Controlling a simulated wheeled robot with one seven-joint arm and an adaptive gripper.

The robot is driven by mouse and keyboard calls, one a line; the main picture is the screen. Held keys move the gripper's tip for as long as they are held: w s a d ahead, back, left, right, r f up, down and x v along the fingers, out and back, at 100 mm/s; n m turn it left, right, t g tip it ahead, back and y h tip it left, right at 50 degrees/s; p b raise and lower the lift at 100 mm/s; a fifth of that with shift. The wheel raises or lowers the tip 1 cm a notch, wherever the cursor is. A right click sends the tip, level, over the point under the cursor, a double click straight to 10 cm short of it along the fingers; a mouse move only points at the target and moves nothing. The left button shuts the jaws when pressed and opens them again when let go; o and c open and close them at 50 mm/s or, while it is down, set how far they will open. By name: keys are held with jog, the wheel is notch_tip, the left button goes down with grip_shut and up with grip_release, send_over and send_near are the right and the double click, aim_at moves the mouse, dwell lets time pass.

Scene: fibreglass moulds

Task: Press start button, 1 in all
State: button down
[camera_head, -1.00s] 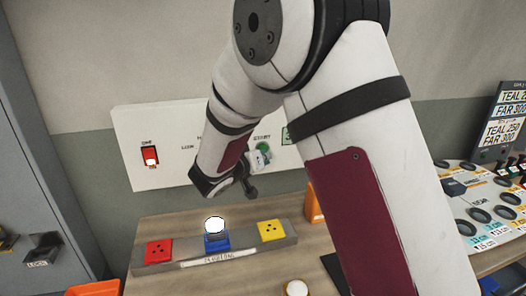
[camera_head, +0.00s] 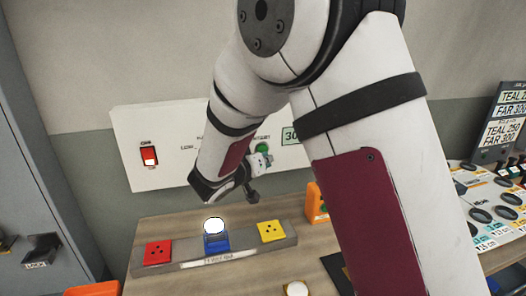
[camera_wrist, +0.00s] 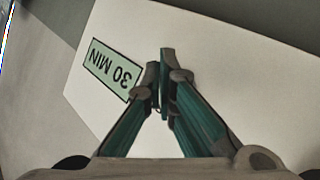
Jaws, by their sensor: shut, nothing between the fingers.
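The green start button (camera_head: 263,147) is on the white wall panel (camera_head: 180,125), under its START label, partly behind my arm and gripper. My gripper (camera_head: 266,160) is just below the button in the head view, close in front of the panel. I cannot tell whether it touches the panel. In the wrist view my gripper (camera_wrist: 162,58) is shut and empty, its two teal fingers meeting at the tips. The panel (camera_wrist: 225,70) fills much of that view, with an upside-down green "30 MIN" display (camera_wrist: 112,68) left of the fingertips. The button does not show there.
A red switch (camera_head: 148,155) is at the panel's left. Below, a wooden table (camera_head: 185,285) carries a grey holder (camera_head: 190,263) with a red block, a lit white dome on blue, and a yellow block. An orange object (camera_head: 315,205) stands behind my arm. A grey cabinet (camera_head: 35,150) is left.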

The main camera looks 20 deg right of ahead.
jog(key=shift+s, duration=2.5)
jog(key=s+d+r+m+g+y, duration=0.1)
jog(key=s+d+r+g, duration=0.3)
jog(key=s, duration=0.5)
jog(key=s+d+r+g, duration=0.1)
jog(key=s+d+g, duration=0.2)
jog(key=s+d, duration=0.45)
jog(key=s+a+r+n+t+y, duration=0.1)
jog(key=s+a+n+y, duration=0.3)
jog(key=s+a+y, duration=0.5)
jog(key=s+a+r, duration=0.1)
jog(key=s, duration=0.4)
jog(key=shift+s+a+r, duration=0.15)
jog(key=shift+s+a, duration=0.05)
jog(key=shift+a, duration=0.2)
